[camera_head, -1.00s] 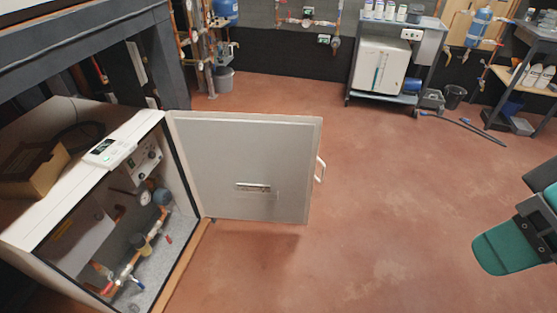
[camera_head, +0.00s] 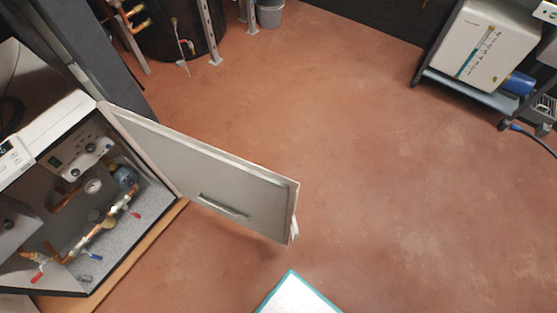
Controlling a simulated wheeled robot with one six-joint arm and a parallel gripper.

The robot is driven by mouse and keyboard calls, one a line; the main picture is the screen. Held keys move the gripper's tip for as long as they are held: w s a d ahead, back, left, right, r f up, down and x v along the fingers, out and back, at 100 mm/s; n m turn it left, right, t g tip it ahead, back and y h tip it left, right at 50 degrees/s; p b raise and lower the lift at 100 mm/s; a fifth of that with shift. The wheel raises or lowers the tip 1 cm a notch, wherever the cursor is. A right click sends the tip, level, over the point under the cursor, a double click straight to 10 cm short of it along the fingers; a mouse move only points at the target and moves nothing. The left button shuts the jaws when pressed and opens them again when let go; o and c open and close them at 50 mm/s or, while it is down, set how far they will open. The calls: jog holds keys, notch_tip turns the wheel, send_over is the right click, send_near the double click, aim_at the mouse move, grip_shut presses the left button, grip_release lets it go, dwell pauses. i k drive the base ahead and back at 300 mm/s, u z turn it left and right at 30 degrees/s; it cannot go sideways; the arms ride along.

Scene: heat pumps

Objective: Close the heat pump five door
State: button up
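The heat pump (camera_head: 58,128) is a white, open-fronted cabinet at the left, with copper pipes, valves and a gauge inside. Its grey door (camera_head: 190,155) stands wide open, hinged at the cabinet's right front edge and reaching out to the right over the floor. The door's inner face is towards me, with a slot-like recess low on it. A pale handle (camera_head: 294,231) shows at the door's free edge. My gripper is not in view, and nothing visible touches the door. I cannot read a number on the unit.
The reddish floor (camera_head: 400,190) right of the door is clear. A teal-edged white part, probably my own body, shows at the bottom middle. A dark trolley (camera_head: 470,90) carrying a white unit (camera_head: 488,45) stands at the upper right. A grey bucket (camera_head: 270,12) stands at the back.

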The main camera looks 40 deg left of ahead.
aim_at(267, 200)
jog(key=i, duration=3.25)
jog(key=u, duration=4.7)
